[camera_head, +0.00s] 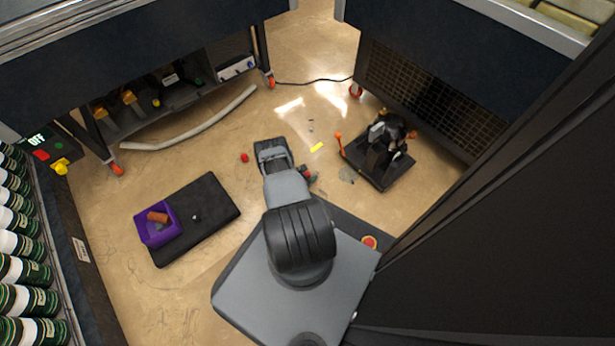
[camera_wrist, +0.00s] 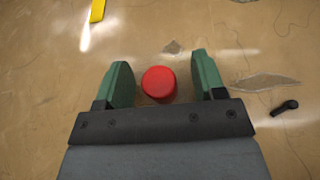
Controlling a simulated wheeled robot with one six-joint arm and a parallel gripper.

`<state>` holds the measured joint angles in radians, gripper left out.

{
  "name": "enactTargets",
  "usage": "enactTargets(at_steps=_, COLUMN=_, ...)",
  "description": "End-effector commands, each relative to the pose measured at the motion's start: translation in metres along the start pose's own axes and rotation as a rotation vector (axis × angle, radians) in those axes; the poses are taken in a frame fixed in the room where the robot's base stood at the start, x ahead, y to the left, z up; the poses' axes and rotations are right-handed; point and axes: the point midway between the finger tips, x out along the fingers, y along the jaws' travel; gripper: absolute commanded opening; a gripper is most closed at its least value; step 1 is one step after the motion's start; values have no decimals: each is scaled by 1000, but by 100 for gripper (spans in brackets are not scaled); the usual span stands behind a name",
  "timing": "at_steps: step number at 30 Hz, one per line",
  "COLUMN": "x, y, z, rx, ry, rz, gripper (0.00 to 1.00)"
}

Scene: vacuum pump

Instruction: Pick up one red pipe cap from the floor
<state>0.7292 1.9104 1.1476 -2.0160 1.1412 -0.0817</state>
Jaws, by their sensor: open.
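One red pipe cap (camera_wrist: 159,83) is round and lies on the tan floor in the wrist view, between my green fingertips. My gripper (camera_wrist: 163,80) is open around it, with a gap on both sides, wider on the right. I cannot tell the fingers' height above the floor. In the head view, a bit of red cap (camera_head: 306,170) shows beside my gripper's dark fingers (camera_head: 310,177), right of my arm, which partly hides them. Another red cap (camera_head: 245,157) lies on the floor left of my arm.
A yellow strip (camera_head: 317,147) lies on the floor; it also shows in the wrist view (camera_wrist: 94,18). A small black part (camera_wrist: 285,107) lies to the right. A black pump on a base (camera_head: 385,160) stands at right. A purple bin (camera_head: 157,235) sits on a black mat (camera_head: 218,200).

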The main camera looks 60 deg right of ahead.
Motion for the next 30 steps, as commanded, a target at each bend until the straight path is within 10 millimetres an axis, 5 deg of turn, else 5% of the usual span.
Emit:
enactTargets(at_steps=4, x=0, y=0, z=0, rx=0, ry=0, rz=0, gripper=63)
enactTargets(at_steps=20, x=-1, y=0, z=0, rx=0, ry=0, rz=0, gripper=13)
enactTargets(at_steps=30, x=-5, y=1, z=12, rx=1, ry=0, rz=0, gripper=12)
